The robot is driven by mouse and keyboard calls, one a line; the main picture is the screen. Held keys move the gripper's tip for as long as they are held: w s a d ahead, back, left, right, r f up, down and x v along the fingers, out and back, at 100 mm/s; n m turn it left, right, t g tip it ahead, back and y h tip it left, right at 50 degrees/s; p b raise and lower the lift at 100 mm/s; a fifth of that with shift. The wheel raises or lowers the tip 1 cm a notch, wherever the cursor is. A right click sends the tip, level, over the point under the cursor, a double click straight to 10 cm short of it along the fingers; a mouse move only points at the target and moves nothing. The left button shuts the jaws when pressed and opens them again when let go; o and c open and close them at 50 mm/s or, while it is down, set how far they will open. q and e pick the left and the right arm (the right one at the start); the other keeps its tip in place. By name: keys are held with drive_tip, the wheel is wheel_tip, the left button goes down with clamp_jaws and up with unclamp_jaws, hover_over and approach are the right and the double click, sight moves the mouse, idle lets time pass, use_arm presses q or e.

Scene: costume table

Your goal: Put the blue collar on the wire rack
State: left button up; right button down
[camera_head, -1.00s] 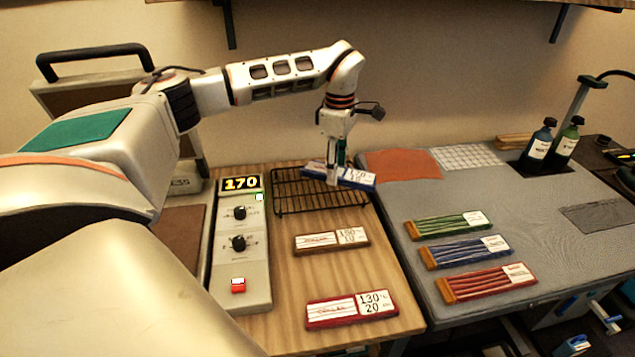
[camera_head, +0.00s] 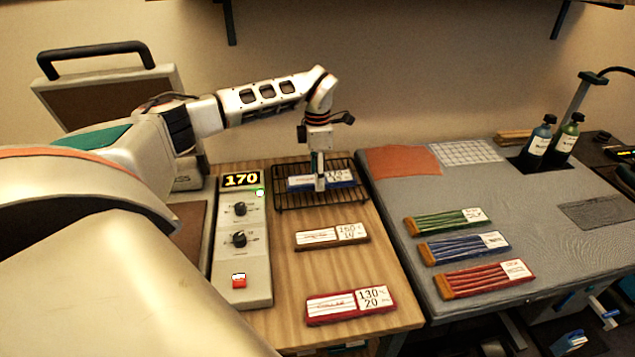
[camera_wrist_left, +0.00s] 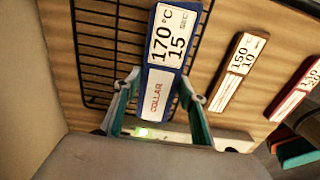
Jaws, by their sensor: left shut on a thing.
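The blue collar (camera_head: 341,176) is a flat blue block with a white label reading 170 °C, 15 sec. My left gripper (camera_head: 320,186) points down and is shut on it. The blue collar also shows in the left wrist view (camera_wrist_left: 160,85) between the two fingers. The black wire rack (camera_head: 290,203) lies on the wooden table directly below the collar, and its grid shows in the left wrist view (camera_wrist_left: 98,60). The collar lies over the rack's area, roughly level. I cannot tell whether it touches the wires. My right gripper is not in view.
A brown collar (camera_head: 331,236) and a red collar (camera_head: 349,306) lie on the wood in front of the rack. A control box (camera_head: 243,262) showing 170 stands left of it. The grey table (camera_head: 385,200) at right holds several pencil packs and two bottles (camera_head: 565,140).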

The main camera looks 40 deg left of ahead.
use_arm(q)
drive_tip(key=shift+f, duration=1.4)
drive_tip(key=shift+f, duration=0.2)
drive_tip(key=o, duration=1.2)
drive_tip(key=shift+r, duration=0.1)
wheel_tip(320, 180, up, 12)
drive_tip(key=shift+r, duration=0.1)
